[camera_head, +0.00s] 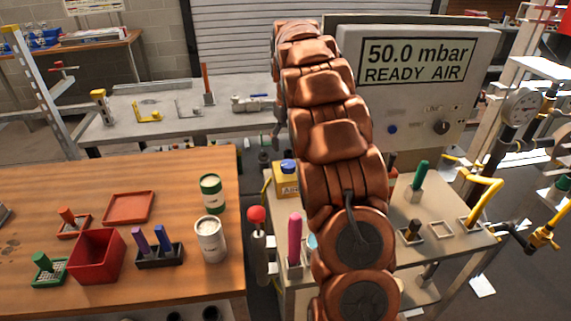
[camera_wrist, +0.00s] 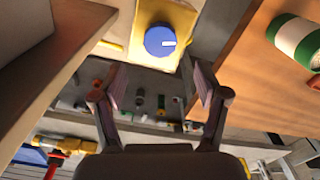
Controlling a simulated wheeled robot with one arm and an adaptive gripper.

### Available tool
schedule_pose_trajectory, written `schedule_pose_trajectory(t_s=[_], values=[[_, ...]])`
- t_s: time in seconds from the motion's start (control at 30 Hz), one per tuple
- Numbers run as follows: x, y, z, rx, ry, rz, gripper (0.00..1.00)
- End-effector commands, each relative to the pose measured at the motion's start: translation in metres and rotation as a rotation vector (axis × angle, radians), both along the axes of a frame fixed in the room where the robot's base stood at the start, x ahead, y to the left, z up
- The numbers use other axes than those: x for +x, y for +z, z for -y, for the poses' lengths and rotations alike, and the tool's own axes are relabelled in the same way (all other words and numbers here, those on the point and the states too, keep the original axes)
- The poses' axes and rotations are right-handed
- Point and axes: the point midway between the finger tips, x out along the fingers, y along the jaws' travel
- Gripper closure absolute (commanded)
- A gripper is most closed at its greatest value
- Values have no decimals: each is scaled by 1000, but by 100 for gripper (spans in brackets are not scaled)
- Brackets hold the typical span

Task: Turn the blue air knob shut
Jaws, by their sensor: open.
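The blue air knob (camera_wrist: 160,40) is round with a white mark pointing to the right. It sits on a yellow box at the top of the wrist view. In the head view the blue knob (camera_head: 288,164) tops the yellow box (camera_head: 285,184), whose label is partly hidden by my arm. My gripper (camera_wrist: 160,78) is open and empty, its fingers apart on either side below the knob in the wrist picture. The knob is not between the fingertips, and no contact shows. In the head view my gripper is mostly hidden behind my copper arm.
A display panel (camera_head: 417,62) reads "50.0 mbar READY AIR". The wooden table (camera_head: 180,270) at left holds a red bin (camera_head: 96,257) and cans. A red-topped handle (camera_head: 257,216) and a pink handle (camera_head: 294,240) stand near the yellow box. Yellow pipes (camera_head: 484,196) are at right.

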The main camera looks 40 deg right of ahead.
Motion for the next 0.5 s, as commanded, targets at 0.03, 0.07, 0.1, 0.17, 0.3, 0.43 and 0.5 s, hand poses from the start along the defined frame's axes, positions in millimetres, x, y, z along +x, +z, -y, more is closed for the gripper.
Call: schedule_pose_trajectory(t_s=[0.03,0.07,0.1,0.17,0.3,0.43,0.5], values=[[0,-2,0,0,0,-1,26],[0,-4,0,0,0,0,26],[0,-7,0,0,0,1,26],[0,-12,0,0,1,-1,26],[-1,-31,0,1,-1,-4,26],[-1,-48,0,1,-2,-2,26],[-1,-57,0,0,-2,-3,26]])
